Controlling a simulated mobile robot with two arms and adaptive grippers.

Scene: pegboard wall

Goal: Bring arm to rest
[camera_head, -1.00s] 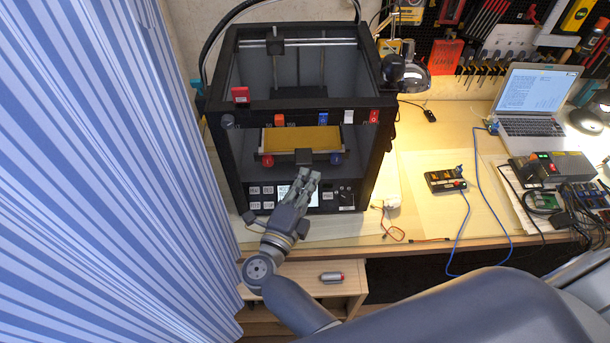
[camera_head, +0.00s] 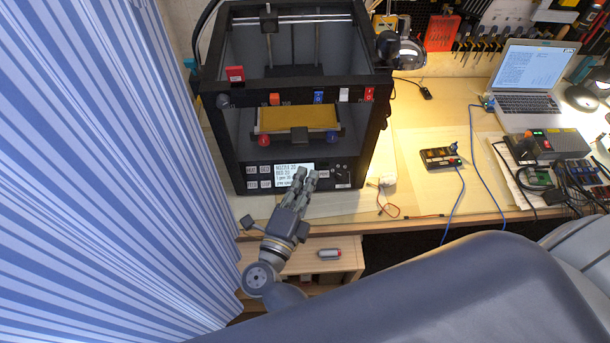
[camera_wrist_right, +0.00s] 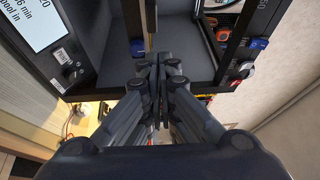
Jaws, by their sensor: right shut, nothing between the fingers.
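My right gripper (camera_head: 305,175) is in front of the lower panel of the black 3D printer (camera_head: 228,150), overlapping the lit screen (camera_head: 288,170) in the head view. Its fingers are together with nothing between them. In the right wrist view the closed fingers (camera_wrist_right: 157,68) point at the printer's open front. My right arm comes in from the lower right and bends back up to the gripper. My left gripper is not in view. The printer's yellow bed (camera_head: 290,119) sits inside, apart from the gripper.
A blue striped curtain (camera_head: 110,150) hangs close on the left. A small drawer unit (camera_head: 325,265) with a silver cylinder (camera_head: 329,254) is under the desk edge. A laptop (camera_head: 535,80), a small black device (camera_head: 440,158) and cables lie on the right.

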